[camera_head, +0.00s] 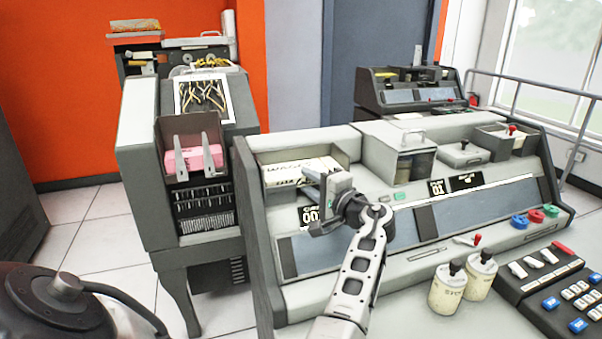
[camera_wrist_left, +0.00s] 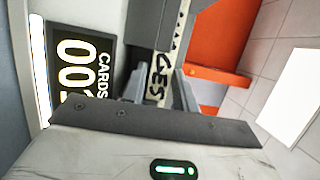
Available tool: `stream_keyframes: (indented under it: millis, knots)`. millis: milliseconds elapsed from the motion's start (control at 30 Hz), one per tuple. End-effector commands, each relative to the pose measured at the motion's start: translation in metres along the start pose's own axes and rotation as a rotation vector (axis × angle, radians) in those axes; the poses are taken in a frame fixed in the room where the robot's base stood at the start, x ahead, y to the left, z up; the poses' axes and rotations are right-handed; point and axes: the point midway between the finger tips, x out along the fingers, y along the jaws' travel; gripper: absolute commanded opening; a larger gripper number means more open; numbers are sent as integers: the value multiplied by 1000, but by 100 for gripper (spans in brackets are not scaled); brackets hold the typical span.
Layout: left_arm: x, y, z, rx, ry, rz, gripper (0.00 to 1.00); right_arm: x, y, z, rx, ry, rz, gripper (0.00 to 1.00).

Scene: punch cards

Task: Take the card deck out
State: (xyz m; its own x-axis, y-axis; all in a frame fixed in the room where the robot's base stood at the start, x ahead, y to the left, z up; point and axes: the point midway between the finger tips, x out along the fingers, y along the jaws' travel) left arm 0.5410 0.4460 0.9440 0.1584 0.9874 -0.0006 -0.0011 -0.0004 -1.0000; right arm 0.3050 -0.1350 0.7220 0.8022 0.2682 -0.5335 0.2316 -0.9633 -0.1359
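A white card deck (camera_head: 290,173) with black lettering lies in the open hopper at the left end of the grey console (camera_head: 385,150). My left gripper (camera_head: 314,182) is at the deck's near right end, in front of the hopper. In the left wrist view the deck's lettered end (camera_wrist_left: 158,85) shows between the grey fingers (camera_wrist_left: 163,92). The fingers lie close along both sides of it; whether they press on it I cannot tell. The gripper partly hides the deck and the CARDS counter (camera_head: 309,214), which also shows in the wrist view (camera_wrist_left: 82,68). My right gripper is not in view.
A dark card machine (camera_head: 150,150) with a pink deck (camera_head: 193,158) stands left of the console. A lidded grey box (camera_head: 403,140) sits right of the hopper. Two cream canisters (camera_head: 447,290) and a keypad (camera_head: 570,300) are at front right. Tiled floor is clear at left.

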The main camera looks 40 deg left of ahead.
Motion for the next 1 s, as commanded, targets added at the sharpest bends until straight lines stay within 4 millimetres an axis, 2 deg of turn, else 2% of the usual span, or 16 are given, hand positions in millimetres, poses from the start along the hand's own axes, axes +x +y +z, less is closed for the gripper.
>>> stream_keyframes:
  millis: [33, 100, 367, 467, 800, 1000]
  knots:
    - [0, 0, 0, 0, 0, 0, 15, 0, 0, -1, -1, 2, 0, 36]
    - [0, 0, 0, 0, 0, 0, 0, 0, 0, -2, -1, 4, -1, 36]
    - [0, -2, 0, -2, 0, -2, 0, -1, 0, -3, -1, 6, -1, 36]
    - [0, -9, 0, -4, 0, -4, 0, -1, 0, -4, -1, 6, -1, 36]
    - [0, -74, 0, -8, 0, -5, 0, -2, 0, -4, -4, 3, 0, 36]
    - [0, -98, 0, -4, 0, -5, 0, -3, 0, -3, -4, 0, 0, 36]
